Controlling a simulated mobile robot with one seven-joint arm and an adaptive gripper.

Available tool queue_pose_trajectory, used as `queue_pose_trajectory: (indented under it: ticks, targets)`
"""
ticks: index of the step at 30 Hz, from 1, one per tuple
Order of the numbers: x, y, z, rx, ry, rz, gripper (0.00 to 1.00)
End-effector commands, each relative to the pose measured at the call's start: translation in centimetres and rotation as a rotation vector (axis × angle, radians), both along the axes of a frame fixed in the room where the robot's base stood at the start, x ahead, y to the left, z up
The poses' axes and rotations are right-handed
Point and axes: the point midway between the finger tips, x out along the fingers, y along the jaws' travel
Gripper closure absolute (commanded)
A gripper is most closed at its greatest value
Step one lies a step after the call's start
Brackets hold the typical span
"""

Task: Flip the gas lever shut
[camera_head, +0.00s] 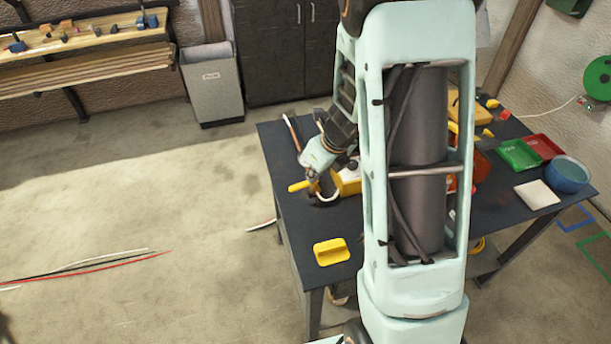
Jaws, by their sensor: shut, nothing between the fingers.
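A yellow lever (299,186), which looks like the gas lever, sticks out to the left above the dark table, beside a yellow body (347,182) partly hidden behind my arm. My gripper (315,187) points down right at the lever's inner end. It is shut and holds nothing. Whether its fingertips touch the lever is too small to tell. A white curved piece (329,194) shows just right of the fingertips.
My arm hides the table's middle. Green (519,154) and red (545,147) trays, a blue bowl (567,175) and a pale slab (537,195) stand at the right. A thin lath (291,133) lies at the back left.

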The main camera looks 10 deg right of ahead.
Motion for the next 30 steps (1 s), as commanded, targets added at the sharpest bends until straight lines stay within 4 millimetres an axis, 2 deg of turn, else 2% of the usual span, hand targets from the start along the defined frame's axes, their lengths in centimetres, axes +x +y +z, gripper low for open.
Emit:
queue_pose_trajectory:
  ticks: [9, 26, 30]
  targets:
    - [-0.7, -0.8, 0.8, 0.0, 0.0, -0.001, 1.0]
    - [-0.7, -0.9, 0.8, -0.005, -0.002, 0.004, 1.0]
    - [-0.2, -1.7, 0.5, -0.058, -0.027, 0.052, 1.0]
